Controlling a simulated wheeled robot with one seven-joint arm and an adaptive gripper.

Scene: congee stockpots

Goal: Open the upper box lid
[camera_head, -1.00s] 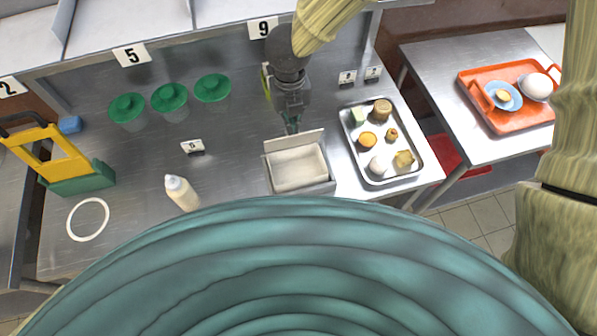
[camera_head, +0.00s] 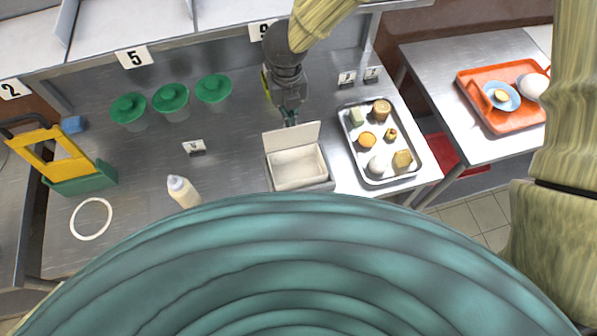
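The box (camera_head: 299,168) stands on the steel counter, left of the metal tray. Its lid (camera_head: 292,137) is raised at the back edge, tilted up, and the pale inside of the box shows. My gripper (camera_head: 291,119) points down just behind the top edge of the lid, touching it or very close. Its fingertips are small and partly hidden by the lid, so I cannot tell whether they are open or shut.
A metal tray (camera_head: 371,178) with several food pieces lies right of the box. A bottle (camera_head: 183,191), a white ring (camera_head: 91,219) and green-lidded containers (camera_head: 171,98) are to the left. An orange tray (camera_head: 515,122) sits on a side table. Counter between bottle and box is clear.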

